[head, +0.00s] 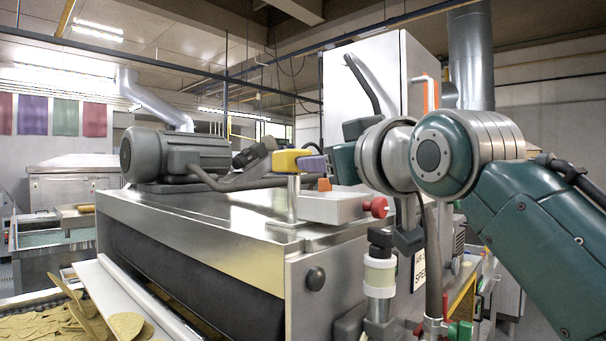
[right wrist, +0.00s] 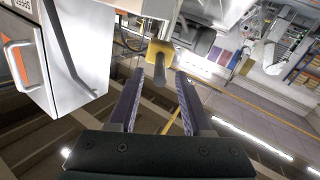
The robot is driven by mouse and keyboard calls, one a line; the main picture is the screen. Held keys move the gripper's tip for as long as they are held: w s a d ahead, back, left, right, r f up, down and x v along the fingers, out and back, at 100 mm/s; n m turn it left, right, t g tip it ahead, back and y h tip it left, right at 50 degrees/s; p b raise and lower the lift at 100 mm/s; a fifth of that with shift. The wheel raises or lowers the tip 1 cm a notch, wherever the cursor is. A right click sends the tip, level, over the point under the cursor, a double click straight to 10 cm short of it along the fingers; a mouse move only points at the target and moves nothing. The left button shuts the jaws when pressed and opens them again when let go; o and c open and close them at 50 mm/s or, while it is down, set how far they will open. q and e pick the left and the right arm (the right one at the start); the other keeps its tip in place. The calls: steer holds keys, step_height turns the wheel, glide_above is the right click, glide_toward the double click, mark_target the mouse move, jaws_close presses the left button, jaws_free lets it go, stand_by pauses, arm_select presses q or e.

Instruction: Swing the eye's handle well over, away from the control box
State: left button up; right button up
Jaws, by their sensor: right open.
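The eye is a yellow block (head: 290,160) on an upright metal post (head: 293,200) on top of the machine. In the right wrist view the yellow block (right wrist: 161,50) carries a dark handle (right wrist: 160,70) that points towards me. My right gripper (right wrist: 159,76) is open, with one finger on each side of the handle and a gap to each. In the head view a purple finger of my right gripper (head: 314,163) shows beside the block. A low pale box with a red button (head: 340,207), seemingly the control box, sits right of the post. My left gripper is not in view.
A grey motor (head: 175,156) with a cable stands on the machine top left of the eye. A tall white cabinet (head: 362,80) rises behind my right arm. A dark roller (head: 190,270) and chips (head: 35,325) are below at the front left.

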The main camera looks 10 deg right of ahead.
steer(key=b+v, duration=0.1)
steer(key=v, duration=0.3)
stand_by(0.5)
steer(key=s+d+f+m+g+h+p, duration=0.1)
steer(key=s+d+f+g+p, duration=0.2)
steer(key=s+f, duration=0.4)
steer(key=s+d+f+m+g+h+p, duration=0.1)
steer(key=s+f+g+p, duration=0.3)
steer(key=f, duration=0.5)
steer(key=s+d+f+g+h+p, duration=0.1)
steer(key=s+d+f+g, duration=0.1)
steer(key=s, duration=0.9)
steer(key=s+d+f+g+p, duration=0.1)
steer(key=s+f+g, duration=0.3)
steer(key=s, duration=0.7)
steer(key=shift+s+d+f+m+g+h+p, duration=0.3)
steer(key=shift+d+m+g+h+p, duration=0.15)
steer(key=shift+p, duration=0.25)
steer(key=shift+o, duration=0.2)
steer(key=shift+w, duration=0.1)
